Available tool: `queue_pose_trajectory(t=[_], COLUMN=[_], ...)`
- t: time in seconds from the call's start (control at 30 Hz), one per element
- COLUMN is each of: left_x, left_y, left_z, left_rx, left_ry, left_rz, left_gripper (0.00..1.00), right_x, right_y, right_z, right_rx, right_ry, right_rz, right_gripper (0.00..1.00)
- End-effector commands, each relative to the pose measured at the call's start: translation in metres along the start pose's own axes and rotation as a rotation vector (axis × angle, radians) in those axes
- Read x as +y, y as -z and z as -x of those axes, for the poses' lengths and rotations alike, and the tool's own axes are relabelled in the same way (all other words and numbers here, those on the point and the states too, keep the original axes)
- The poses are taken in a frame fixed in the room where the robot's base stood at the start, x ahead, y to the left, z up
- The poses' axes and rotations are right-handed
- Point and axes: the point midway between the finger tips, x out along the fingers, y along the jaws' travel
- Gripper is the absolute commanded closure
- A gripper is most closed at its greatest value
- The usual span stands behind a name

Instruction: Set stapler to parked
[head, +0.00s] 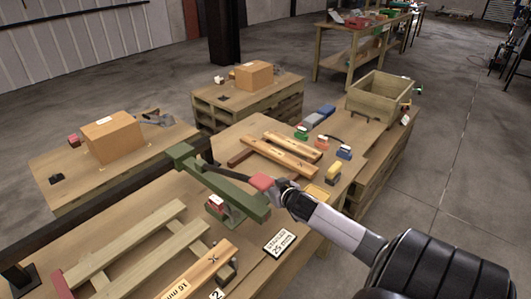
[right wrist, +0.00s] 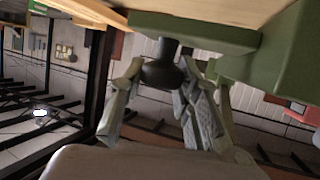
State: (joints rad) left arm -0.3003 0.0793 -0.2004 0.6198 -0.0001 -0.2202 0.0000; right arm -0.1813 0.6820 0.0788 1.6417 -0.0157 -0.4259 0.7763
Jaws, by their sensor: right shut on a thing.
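The green stapler (head: 255,206) has a long arm reaching across the wooden bench, with a green block (head: 180,152) at its far end. My right gripper (head: 278,190) is at the near end of the green arm, coming in from the lower right. In the right wrist view its fingers close around a black knob (right wrist: 163,74) below a green plate (right wrist: 200,32). In the head view the grip is mostly hidden by the gripper. My left gripper is out of view.
Wooden rails (head: 150,245) lie on the near bench. A wooden crate (head: 378,96) stands at the back right. Cardboard boxes (head: 113,137) sit on tables at the left.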

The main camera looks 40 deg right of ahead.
Motion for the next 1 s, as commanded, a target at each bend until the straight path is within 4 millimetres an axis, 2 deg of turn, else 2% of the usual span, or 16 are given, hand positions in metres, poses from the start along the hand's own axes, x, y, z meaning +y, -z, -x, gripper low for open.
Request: queue_pose_trajectory(t=[0.23,0.27,0.53,0.87,1.0], left_x=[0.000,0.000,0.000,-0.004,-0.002], left_y=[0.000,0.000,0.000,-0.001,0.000], left_z=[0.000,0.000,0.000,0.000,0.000], left_rx=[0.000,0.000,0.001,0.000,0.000], left_ry=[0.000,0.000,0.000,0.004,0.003], left_rz=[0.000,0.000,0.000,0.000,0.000], left_gripper=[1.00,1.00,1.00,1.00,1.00], right_x=[0.005,0.005,0.004,0.002,0.002], right_y=[0.006,0.006,0.004,0.002,0.000], right_z=[-0.001,-0.001,0.000,0.001,0.012], right_rx=[0.007,0.008,0.005,0.002,0.000], right_ry=[-0.010,-0.011,-0.008,-0.005,-0.004], right_rz=[0.005,0.005,0.004,0.002,0.002], right_gripper=[1.00,0.70,0.52,0.51,0.51])
